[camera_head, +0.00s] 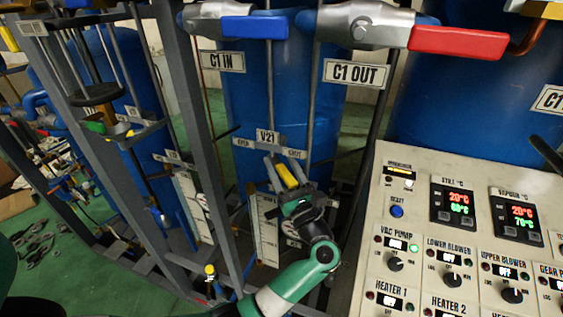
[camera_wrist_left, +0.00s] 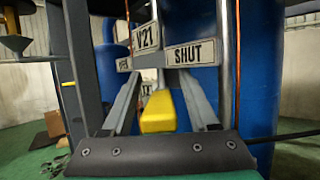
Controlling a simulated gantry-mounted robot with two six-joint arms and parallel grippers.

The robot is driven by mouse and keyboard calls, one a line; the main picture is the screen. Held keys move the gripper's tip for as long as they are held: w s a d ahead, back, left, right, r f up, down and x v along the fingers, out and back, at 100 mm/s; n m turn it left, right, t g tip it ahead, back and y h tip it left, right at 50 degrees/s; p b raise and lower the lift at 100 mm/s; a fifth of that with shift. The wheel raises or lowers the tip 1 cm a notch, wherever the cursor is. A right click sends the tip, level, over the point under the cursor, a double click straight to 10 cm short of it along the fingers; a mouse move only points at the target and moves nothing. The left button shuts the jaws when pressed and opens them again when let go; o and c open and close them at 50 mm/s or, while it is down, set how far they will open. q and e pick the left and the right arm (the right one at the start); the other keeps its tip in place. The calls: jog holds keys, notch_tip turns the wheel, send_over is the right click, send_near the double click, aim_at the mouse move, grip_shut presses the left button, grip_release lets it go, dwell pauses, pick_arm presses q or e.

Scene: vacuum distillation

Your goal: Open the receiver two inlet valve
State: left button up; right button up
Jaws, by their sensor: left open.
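A valve with a yellow handle (camera_head: 287,176) sits under a V21 label (camera_head: 267,136) in front of a blue tank. The handle also shows in the left wrist view (camera_wrist_left: 158,113), pointing towards the camera. A SHUT plate (camera_wrist_left: 192,53) is right of the V21 label, and a partly hidden plate is left of it. My left gripper (camera_head: 284,163) is open, with one finger on each side of the yellow handle. A gap shows between the handle and each finger in the wrist view (camera_wrist_left: 160,82). The valve body is mostly hidden. My right gripper is not in view.
Grey frame posts (camera_head: 190,110) stand left of the valve. A blue-handled valve (camera_head: 253,27) and a red-handled valve (camera_head: 457,40) are above, by C1 IN and C1 OUT labels. A control panel (camera_head: 372,225) with knobs and displays fills the lower right.

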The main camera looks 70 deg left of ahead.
pick_arm(q)
jog(key=shift+c, duration=0.3)
grip_shut()
dwell(1.1)
